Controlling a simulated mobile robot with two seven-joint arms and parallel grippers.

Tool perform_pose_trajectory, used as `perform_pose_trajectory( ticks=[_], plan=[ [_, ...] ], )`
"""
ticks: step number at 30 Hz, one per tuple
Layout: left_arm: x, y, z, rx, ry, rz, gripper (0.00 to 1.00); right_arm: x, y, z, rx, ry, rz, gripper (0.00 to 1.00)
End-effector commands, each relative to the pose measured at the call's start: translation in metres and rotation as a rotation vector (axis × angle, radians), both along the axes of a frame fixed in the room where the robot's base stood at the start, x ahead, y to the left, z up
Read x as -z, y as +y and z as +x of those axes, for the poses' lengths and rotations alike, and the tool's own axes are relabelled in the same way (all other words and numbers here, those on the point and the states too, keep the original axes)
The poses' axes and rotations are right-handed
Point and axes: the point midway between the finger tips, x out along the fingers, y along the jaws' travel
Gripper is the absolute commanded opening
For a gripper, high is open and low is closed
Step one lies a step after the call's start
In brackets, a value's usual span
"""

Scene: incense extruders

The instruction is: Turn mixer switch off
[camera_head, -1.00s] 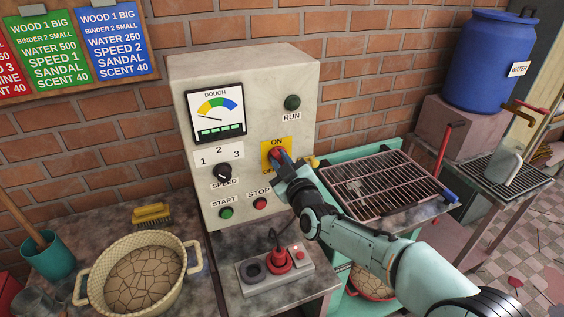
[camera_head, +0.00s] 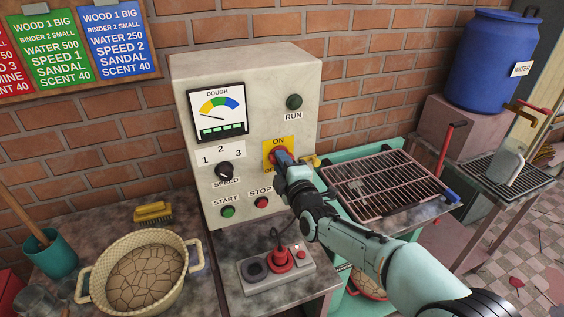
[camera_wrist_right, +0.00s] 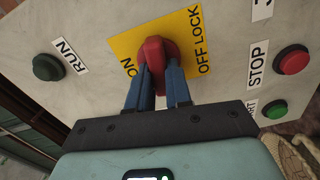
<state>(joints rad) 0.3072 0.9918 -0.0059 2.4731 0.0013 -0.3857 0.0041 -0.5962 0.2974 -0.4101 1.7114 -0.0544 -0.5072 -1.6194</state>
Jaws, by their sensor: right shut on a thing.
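The mixer switch is a red rotary knob (camera_wrist_right: 153,52) on a yellow plate (camera_wrist_right: 188,30) marked ON and OFF LOCK. It sits on the front of the pale control box (camera_head: 245,70); in the head view the knob (camera_head: 277,155) is partly hidden by my gripper. My right gripper (camera_head: 285,160) is at the knob, and in the wrist view its two blue fingers (camera_wrist_right: 156,82) are shut on it, one on each side. In the wrist view the knob's ridge points roughly between the two labels; its exact setting is hard to tell. My left gripper is not in view.
The box also bears a dark RUN lamp (camera_head: 294,102), a black speed knob (camera_head: 224,170), a green START button (camera_head: 228,211) and a red STOP button (camera_head: 262,202). A wire rack (camera_head: 380,185) stands right of the arm. A pot (camera_head: 188,262) stands front left.

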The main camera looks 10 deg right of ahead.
Motion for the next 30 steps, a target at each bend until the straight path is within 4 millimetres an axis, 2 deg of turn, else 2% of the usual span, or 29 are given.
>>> perform_pose_trajectory(
  ticks=[10, 27, 28, 30],
  plan=[
    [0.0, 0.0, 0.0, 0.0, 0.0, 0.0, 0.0, 0.001, 0.0, 0.0, 0.0, -0.029, -0.146, 0.0],
    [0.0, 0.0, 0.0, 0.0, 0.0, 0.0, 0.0, 0.0012, -0.0005, 0.0002, 0.001, -0.034, -0.177, 0.0],
    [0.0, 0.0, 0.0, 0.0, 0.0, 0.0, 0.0, 0.0012, -0.0005, 0.0002, 0.001, -0.034, -0.177, 0.26],
    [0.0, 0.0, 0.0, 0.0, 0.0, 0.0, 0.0, 0.0012, -0.0005, 0.0002, 0.001, -0.034, -0.176, 0.45]
  ],
)
